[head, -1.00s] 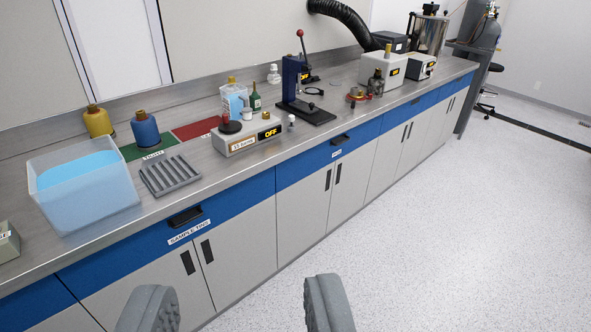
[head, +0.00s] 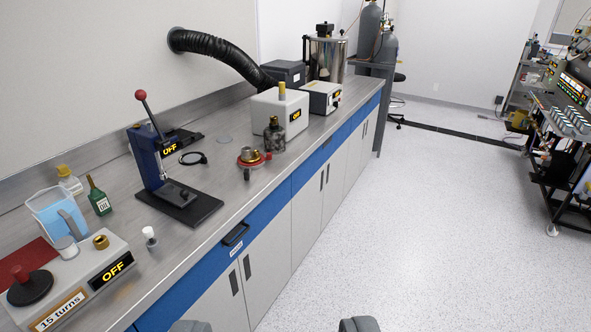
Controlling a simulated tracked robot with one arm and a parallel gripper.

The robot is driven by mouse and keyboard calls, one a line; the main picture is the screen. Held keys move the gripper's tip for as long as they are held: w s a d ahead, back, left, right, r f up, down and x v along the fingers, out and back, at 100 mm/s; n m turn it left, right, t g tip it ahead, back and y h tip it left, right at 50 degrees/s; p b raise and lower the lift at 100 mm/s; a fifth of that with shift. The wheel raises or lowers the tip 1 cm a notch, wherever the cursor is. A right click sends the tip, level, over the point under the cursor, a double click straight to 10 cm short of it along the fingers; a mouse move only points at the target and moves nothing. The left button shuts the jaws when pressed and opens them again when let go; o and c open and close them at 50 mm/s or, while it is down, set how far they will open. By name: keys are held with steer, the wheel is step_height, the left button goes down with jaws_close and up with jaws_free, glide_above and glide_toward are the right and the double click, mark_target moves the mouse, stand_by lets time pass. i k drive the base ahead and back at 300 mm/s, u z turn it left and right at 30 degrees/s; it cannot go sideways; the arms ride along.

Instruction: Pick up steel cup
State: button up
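I cannot tell for sure which thing is the steel cup. A small pale grey cylinder (head: 67,248) stands on the grey "15 turns" box at the lower left. A dark, shiny metal vessel (head: 274,138) stands on the bench near the white box. My gripper (head: 275,325) shows only as two grey fingertips at the bottom edge, wide apart. It is open and empty, in front of the cabinets and floor and away from the bench things.
The bench (head: 215,232) runs from lower left to the far back. On it are a lever press (head: 180,204), a brass part on a red base (head: 250,157), a green bottle (head: 99,202) and a large steel vessel (head: 327,62). A black rack (head: 560,150) stands far right. The floor between is clear.

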mark_target(275, 135)
steer(key=z, duration=0.2)
steer(key=i, duration=1.4)
steer(key=z, duration=0.25)
steer(key=i, duration=2.2)
steer(key=z, duration=0.05)
